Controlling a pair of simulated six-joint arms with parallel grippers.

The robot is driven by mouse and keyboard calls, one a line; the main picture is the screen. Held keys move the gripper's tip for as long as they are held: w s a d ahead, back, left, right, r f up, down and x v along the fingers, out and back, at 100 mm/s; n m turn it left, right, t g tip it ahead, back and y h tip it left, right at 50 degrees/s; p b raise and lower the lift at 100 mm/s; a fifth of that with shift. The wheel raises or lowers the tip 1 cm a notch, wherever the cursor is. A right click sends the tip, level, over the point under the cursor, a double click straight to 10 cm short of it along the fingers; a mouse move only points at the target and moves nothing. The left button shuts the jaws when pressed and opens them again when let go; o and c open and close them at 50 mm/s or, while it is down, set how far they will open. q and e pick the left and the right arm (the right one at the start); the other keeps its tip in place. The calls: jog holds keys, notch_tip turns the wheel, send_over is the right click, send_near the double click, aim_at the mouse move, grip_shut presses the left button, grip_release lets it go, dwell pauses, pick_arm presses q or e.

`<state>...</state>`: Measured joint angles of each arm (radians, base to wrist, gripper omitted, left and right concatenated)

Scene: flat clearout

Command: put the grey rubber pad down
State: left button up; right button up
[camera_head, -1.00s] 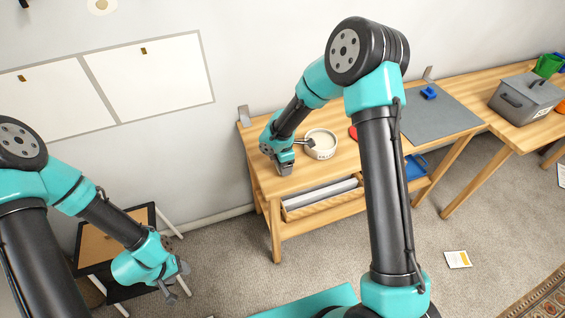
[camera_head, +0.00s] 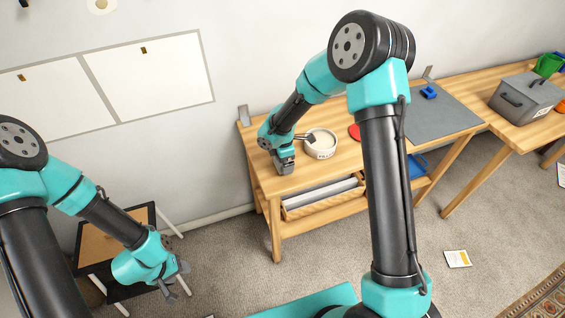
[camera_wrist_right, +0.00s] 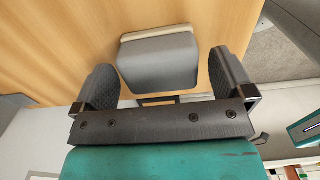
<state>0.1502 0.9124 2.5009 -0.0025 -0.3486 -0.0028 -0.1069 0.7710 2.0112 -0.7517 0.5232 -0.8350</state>
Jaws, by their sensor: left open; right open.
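The grey rubber pad (camera_wrist_right: 158,62), a small grey piece with a pale edge, rests on the wooden bench top in the right wrist view. My right gripper (camera_wrist_right: 164,80) is open, with one finger on each side of the pad and a gap at the right finger. In the head view my right gripper (camera_head: 284,164) is low over the left end of the bench (camera_head: 322,180); the pad is hard to tell from the fingers there. My left gripper (camera_head: 178,282) is open and empty, low over the carpet at the lower left.
A red item (camera_head: 354,132) and a large grey mat (camera_head: 432,117) lie farther right. A grey lidded box (camera_head: 525,98) stands on the second table. The bench's front edge is close to my right gripper.

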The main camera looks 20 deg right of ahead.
notch_tip(320, 180, up, 15)
jog(key=shift+r, duration=0.2)
jog(key=shift+d, duration=0.1)
dwell(0.6)
jog(key=s+a+f+g+y, duration=0.1)
jog(key=s+a+f+g, duration=0.1)
jog(key=s+a+f, duration=0.5)
jog(key=s+a+f+g+y, duration=0.1)
jog(key=s+a+f, duration=0.1)
jog(key=s+f, duration=0.8)
jog(key=s+d+f+m+t+y, duration=0.1)
jog(key=d+f+m, duration=0.4)
jog(key=m, duration=0.5)
jog(key=s+d+f+m+t, duration=0.2)
jog(key=s+d+f+m, duration=0.3)
jog(key=m, duration=0.5)
jog(key=shift+s+d+f+t+y, duration=0.35)
jog(key=shift+d+f+t+y, duration=0.05)
jog(key=shift+d+f, duration=0.4)
jog(key=shift+w+a, duration=0.1)
